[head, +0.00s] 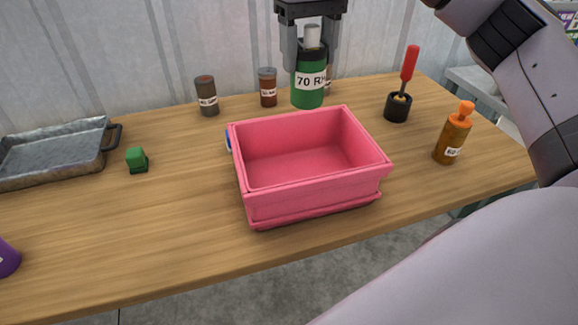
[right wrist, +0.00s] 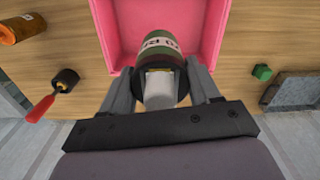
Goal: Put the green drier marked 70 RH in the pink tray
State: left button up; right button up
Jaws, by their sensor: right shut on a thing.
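The green drier (head: 307,92), with a white label reading 70 RH and a pale grey top, is upright behind the pink tray. My right gripper (head: 311,62) comes down from above and is shut on the drier, one finger on each side. In the right wrist view the drier (right wrist: 157,50) sits between the fingers of the gripper (right wrist: 160,88), with the tray beyond it. I cannot tell whether the drier's base touches the table. The pink tray (head: 318,205) stands empty on the table; it also shows in the right wrist view (right wrist: 118,30). My left gripper is not in view.
On the wooden table (head: 180,230), a grey-brown bottle (head: 207,97) and a reddish-brown jar (head: 268,88) stand left of the drier. A red-handled tool in a black pot (head: 398,106) and an orange bottle (head: 453,135) stand right. A metal pan (head: 55,152) and small green object (head: 137,160) lie left.

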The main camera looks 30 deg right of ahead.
aim_at(306, 97)
jog(key=shift+w+f, duration=0.1)
jog(key=shift+w, duration=0.1)
jog(key=f+b, duration=0.3)
jog(key=f, duration=0.5)
jog(key=shift+s, duration=0.2)
jog(key=shift+w+f, duration=0.1)
jog(key=shift+f, duration=5.7)
jog(key=shift+f+b, duration=0.15)
jog(key=shift+b, duration=0.15)
jog(key=o, duration=1.1)
jog(key=shift+o, duration=0.2)
